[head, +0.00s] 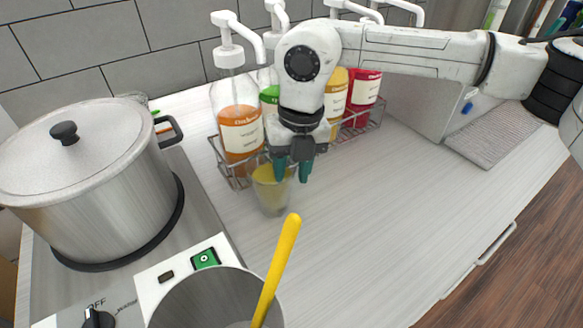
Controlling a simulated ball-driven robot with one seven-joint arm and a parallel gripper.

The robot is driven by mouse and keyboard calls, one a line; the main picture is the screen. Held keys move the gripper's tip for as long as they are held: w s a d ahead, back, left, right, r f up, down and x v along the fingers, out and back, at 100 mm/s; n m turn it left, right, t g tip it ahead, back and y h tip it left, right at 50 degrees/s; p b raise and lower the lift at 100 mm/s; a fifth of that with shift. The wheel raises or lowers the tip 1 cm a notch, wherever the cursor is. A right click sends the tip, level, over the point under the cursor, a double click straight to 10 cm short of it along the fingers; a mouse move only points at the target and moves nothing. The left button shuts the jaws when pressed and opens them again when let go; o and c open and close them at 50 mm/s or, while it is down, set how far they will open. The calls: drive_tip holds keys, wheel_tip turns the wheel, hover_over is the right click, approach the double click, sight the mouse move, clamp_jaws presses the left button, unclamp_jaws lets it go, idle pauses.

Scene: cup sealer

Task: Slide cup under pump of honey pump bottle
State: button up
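A clear cup with yellowish contents (270,196) stands upright on the counter, in front of the wire rack's left end. My gripper (292,172) points down at the cup's upper right side, with its teal fingertips apart. The left fingertip overlaps the cup in the picture and the right one is to the right of it; I cannot tell whether either touches. Pump bottles stand in the rack: an orange one (240,125) at left, a green one (269,97), a yellow one (336,103) and a red one (362,98). Their labels are too small to tell which is honey.
A large lidded pot (85,190) sits on the cooker at left. A steel container (215,300) with a yellow handle (278,265) stands in front. The counter (390,215) is clear right of the cup. A grey mat (492,133) and dark stacked cups (555,85) are farther right.

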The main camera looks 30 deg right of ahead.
wheel_tip(320, 180, up, 11)
drive_tip(key=d+b, duration=0.1)
drive_tip(key=shift+s, duration=0.15)
idle(0.3)
drive_tip(key=shift+s+d+f, duration=0.1)
drive_tip(key=shift+f, duration=0.05)
idle(0.4)
